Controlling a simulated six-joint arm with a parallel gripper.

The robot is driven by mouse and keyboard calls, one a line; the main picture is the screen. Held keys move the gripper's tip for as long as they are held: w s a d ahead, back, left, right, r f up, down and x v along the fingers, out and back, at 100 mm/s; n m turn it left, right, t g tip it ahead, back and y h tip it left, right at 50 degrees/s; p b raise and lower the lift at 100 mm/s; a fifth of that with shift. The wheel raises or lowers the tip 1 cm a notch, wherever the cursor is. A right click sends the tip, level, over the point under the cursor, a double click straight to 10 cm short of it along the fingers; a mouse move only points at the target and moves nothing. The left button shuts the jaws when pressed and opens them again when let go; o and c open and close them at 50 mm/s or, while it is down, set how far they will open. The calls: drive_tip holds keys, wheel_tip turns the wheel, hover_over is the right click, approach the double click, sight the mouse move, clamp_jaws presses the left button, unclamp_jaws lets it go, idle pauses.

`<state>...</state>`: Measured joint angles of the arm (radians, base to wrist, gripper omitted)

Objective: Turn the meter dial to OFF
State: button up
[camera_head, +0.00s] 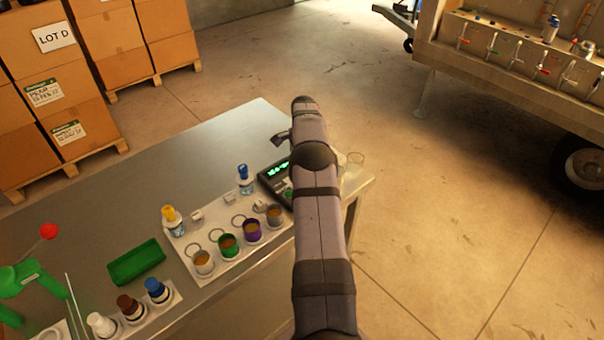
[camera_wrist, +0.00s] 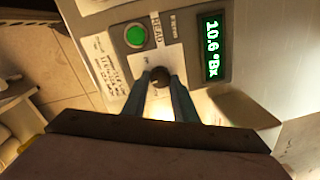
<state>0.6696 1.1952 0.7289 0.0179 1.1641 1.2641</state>
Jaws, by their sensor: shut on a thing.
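The meter (camera_head: 270,178) is a dark box with a lit green display, standing on the metal table; in the head view my arm covers part of it. In the wrist view its face (camera_wrist: 186,27) fills the upper middle, with a display reading 10.6 °Bx (camera_wrist: 212,47) and a round green button (camera_wrist: 135,35) marked READ. The small dark round dial (camera_wrist: 160,77) sits below the button on a light plate. My gripper (camera_wrist: 160,80) is shut on the dial, one finger on each side. The dial's pointer and most of its labels are hidden or too small to read.
On the table (camera_head: 215,140), a white mat holds several cups, a yellow-capped bottle (camera_head: 173,220) and a blue-capped bottle (camera_head: 244,179). A green tray (camera_head: 136,262) lies to the left. A clear glass (camera_head: 355,160) stands right of my arm. Stacked boxes (camera_head: 110,35) are behind.

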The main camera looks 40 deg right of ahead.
drive_tip(key=n+b, duration=0.1)
drive_tip(key=n, duration=0.4)
drive_tip(key=shift+w, duration=0.1)
drive_tip(key=n, duration=0.5)
drive_tip(key=shift+w+n+y, duration=0.1)
drive_tip(key=shift+n+y, duration=0.2)
drive_tip(key=shift+n, duration=0.1)
drive_tip(key=shift+r, duration=0.1)
drive_tip(key=o, duration=1)
drive_tip(key=shift+o, duration=0.2)
drive_tip(key=shift+d+r, duration=0.1)
drive_tip(key=shift+r, duration=0.45)
drive_tip(key=r, duration=0.6)
drive_tip(key=shift+s+d, duration=0.1)
drive_tip(key=shift+s, duration=0.15)
drive_tip(key=shift+r, duration=0.1)
